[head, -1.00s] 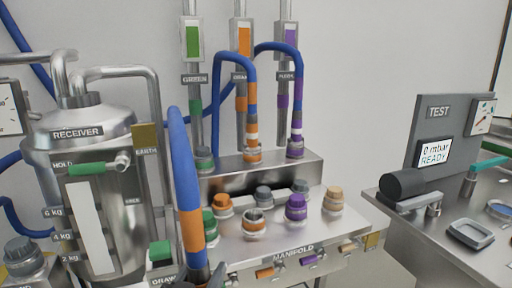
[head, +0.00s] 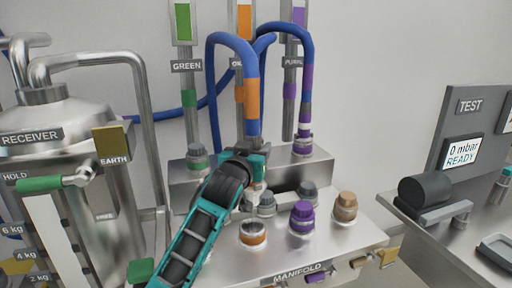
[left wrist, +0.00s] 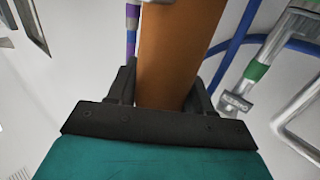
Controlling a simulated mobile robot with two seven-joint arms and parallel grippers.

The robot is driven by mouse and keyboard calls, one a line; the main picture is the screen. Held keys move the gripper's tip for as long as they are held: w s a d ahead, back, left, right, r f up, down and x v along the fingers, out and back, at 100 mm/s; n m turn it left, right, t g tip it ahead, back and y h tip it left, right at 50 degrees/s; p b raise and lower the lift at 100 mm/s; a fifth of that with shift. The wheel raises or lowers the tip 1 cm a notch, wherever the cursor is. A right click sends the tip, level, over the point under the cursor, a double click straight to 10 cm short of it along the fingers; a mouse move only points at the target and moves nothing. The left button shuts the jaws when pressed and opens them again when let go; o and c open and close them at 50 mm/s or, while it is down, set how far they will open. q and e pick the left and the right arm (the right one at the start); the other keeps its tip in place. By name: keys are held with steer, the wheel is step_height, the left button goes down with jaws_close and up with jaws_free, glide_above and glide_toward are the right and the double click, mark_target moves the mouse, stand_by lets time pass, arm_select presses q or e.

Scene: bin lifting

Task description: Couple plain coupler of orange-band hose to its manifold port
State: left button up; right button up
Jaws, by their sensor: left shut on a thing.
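My left gripper (head: 256,160) is shut on the orange-band hose (head: 252,95), which arches up in blue and comes down into the jaws. In the left wrist view, the wide orange band (left wrist: 172,55) runs between the two fingers of my left gripper (left wrist: 162,95). The hose's lower end and coupler are mostly hidden by the gripper, so I cannot tell whether it touches anything. The orange-ringed port (head: 253,235) on the manifold (head: 325,252) lies below and in front of the gripper, with its top visible. My right gripper is not in view.
A purple fitting (head: 302,217), a tan one (head: 346,205) and grey ones (head: 307,190) stand close around the orange port. The purple-band hose (head: 305,90) is just right of the gripper. The receiver (head: 60,140) stands left, the test unit (head: 460,130) right.

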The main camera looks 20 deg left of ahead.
arm_select(q)
steer(key=shift+s+f, duration=0.1)
steer(key=shift+f, duration=0.55)
step_height(320, 180, down, 4)
steer(key=shift+r+b, duration=0.15)
steer(key=shift+b, duration=0.7)
steer(key=shift+r, duration=0.2)
steer(key=shift+r+p, duration=0.2)
steer(key=shift+p, duration=0.3)
steer(key=shift+f, duration=0.15)
steer(key=shift+f+b, duration=0.85)
steer(key=shift+f, duration=0.7)
